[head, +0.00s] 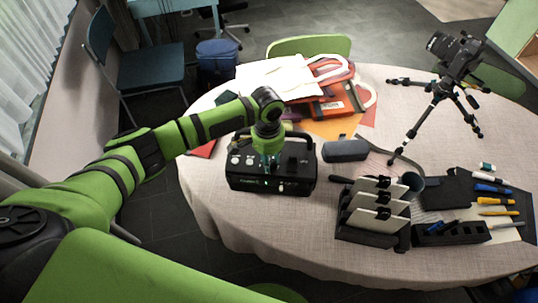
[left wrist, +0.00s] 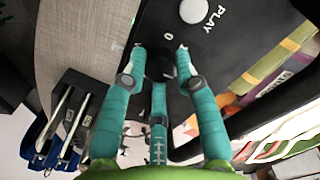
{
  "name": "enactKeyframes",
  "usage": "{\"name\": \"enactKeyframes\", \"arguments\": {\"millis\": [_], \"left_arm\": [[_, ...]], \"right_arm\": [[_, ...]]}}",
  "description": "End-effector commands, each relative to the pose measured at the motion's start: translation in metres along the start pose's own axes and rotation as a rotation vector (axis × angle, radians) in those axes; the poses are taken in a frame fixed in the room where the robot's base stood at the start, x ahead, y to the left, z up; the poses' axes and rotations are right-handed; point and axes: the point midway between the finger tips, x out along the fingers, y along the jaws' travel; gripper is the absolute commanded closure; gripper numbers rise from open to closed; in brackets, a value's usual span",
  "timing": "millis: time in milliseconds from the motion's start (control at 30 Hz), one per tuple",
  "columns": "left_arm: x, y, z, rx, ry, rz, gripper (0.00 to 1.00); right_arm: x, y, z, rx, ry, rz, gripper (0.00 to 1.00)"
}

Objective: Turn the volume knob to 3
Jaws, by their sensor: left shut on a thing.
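The black device (head: 300,178) with knobs and buttons stands on the near left part of the table. My left gripper (head: 268,163) reaches down onto its top face. In the left wrist view, the dark round knob (left wrist: 160,68) sits between the teal fingers of my left gripper (left wrist: 161,58), which are shut on its sides. A white "0" is printed beside the knob, and a white round button (left wrist: 194,11) marked "PLAY" is close by. The knob's pointer and the number 3 cannot be made out. My right gripper is not in view.
A grey case (head: 346,150) lies just right of the device. A black rack (head: 372,239) with white cards stands to the right front. Orange bags (head: 325,108) and papers lie behind. A tripod with a camera (head: 455,50) stands at the back right. The front left tablecloth (head: 225,215) is clear.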

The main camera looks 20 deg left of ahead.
Motion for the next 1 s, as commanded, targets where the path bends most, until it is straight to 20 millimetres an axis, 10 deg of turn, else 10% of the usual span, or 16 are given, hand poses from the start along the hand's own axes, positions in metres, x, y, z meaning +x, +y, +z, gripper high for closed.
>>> {"name": "enactKeyframes", "arguments": {"millis": [1000], "left_arm": [[0.0014,0.0002,0.0006,0.362,-0.015,0.001,1.0]], "right_arm": [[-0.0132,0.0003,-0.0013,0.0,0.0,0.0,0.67]]}}
